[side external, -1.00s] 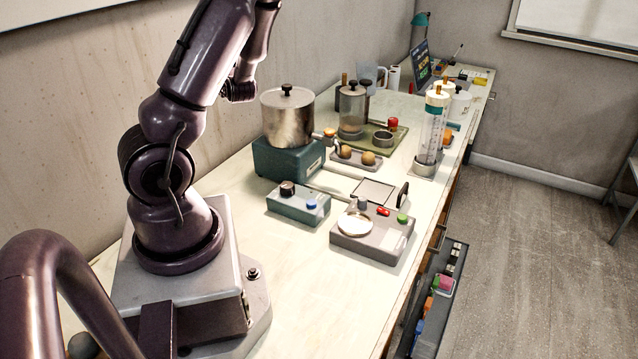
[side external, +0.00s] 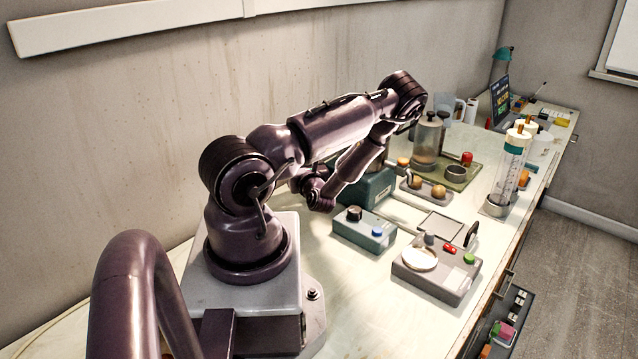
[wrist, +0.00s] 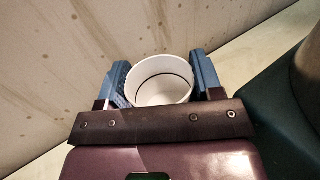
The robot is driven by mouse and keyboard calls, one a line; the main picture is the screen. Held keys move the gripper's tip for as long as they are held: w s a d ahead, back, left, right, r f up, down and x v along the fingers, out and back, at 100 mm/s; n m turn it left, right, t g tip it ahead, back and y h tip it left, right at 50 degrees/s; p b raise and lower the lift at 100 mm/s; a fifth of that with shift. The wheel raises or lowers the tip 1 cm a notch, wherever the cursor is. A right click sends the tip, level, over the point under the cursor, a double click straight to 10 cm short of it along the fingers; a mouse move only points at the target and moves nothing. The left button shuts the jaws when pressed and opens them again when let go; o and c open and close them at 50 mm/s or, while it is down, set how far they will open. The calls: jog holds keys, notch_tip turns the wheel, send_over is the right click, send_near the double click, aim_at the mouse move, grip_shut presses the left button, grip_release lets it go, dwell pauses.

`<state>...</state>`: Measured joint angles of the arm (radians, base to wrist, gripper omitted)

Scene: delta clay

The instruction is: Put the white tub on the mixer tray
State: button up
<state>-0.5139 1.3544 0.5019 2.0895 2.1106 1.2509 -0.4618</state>
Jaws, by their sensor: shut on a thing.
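In the wrist view, my gripper (wrist: 158,66) has its two blue fingers on either side of a round white tub (wrist: 163,90) and is shut on it. The tub's open rim faces the camera and its inside looks empty. In the side view the fingers and tub are hidden behind my arm, near the teal machine base (side external: 372,190). I cannot tell for sure which tray is the mixer tray; a flat grey square tray (side external: 440,223) lies bare in front of the teal base.
A teal control box (side external: 363,235) and a grey scale (side external: 437,275) with a white dish stand nearest. A small tray (side external: 424,196) holds round balls. A green tray (side external: 482,170) carries a glass vessel (side external: 427,140). A tall clear cylinder (side external: 508,165) stands near the bench edge.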

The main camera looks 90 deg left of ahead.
jog(key=shift+f, duration=1.85)
jog(key=shift+f, duration=0.15)
jog(key=o, duration=0.6)
